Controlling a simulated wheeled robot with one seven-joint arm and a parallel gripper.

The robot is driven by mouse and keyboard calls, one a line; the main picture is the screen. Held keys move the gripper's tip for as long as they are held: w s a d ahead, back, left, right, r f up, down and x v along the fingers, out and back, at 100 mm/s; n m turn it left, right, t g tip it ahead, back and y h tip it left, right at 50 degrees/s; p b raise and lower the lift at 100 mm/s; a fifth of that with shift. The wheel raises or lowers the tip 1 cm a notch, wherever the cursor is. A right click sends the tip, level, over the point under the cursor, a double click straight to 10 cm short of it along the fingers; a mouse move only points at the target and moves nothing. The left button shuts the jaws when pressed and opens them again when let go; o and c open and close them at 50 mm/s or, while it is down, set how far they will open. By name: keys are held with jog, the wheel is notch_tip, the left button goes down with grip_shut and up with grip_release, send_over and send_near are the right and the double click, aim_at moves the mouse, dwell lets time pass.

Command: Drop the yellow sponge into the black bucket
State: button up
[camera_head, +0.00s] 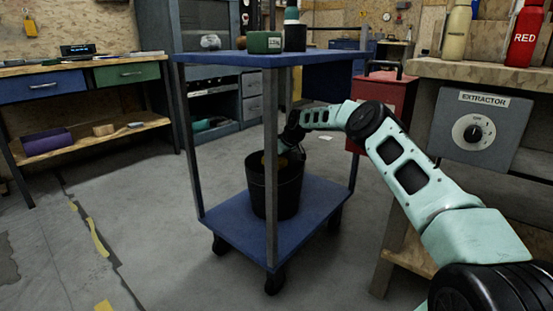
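The black bucket (288,189) stands upright on the lower shelf of a blue cart. My gripper (284,150) is at the bucket's mouth, pointing down, with my arm reaching in from the right under the cart's top shelf. A small yellowish patch (262,160), which may be the yellow sponge, shows at the bucket's rim, left of my gripper. The fingers are dark, small and partly hidden by the cart post and the rim, so I cannot tell whether they are open or hold the sponge.
The cart's front post (271,220) stands before the bucket. Its top shelf (232,57) carries a green box (264,42) and a dark container (294,37). A workbench with an extractor box (479,128) is at right. The floor at left is open.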

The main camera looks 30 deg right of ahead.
jog(key=o, duration=1)
jog(key=shift+r, duration=0.1)
notch_tip(320, 180, up, 7)
jog(key=p, duration=0.6)
